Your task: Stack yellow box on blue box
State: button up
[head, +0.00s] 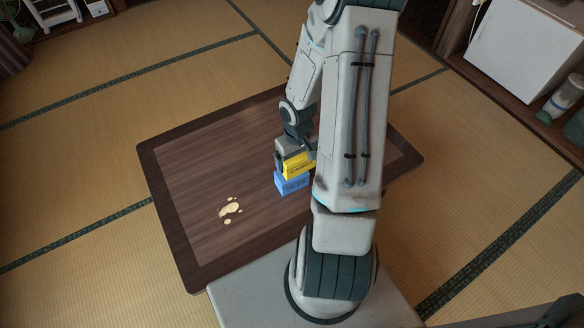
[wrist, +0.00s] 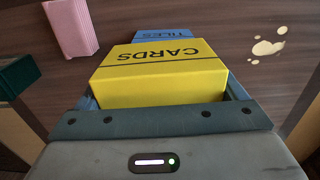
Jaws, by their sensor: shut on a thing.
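The yellow box (head: 298,164), marked CARDS, is held level directly over the blue box (head: 291,183) on the low dark table. It also shows in the wrist view (wrist: 160,72), label facing up. The blue box, marked TILES, shows past the yellow box's far edge in the wrist view (wrist: 168,36). The yellow box's underside looks against or very close to the blue box's top; I cannot tell whether they touch. My gripper (head: 295,154) is shut on the yellow box from above; my arm partly hides its right side in the head view.
A pink box (wrist: 72,28) and a dark green box (wrist: 17,76) stand at the left in the wrist view. A pale splotch (head: 229,209) marks the table (head: 185,190). The table's left part is otherwise clear. A white cabinet (head: 522,48) stands at the far right.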

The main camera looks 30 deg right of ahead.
jog(key=shift+w+a+f, duration=0.25)
jog(key=shift+w+f, duration=0.35)
jog(key=shift+w, duration=0.3)
jog(key=shift+w+f, duration=0.1)
jog(key=shift+f, duration=0.05)
notch_tip(320, 180, down, 4)
jog(key=shift+r+b, duration=0.1)
jog(key=shift+b, duration=1.15)
jog(key=shift+r, duration=0.1)
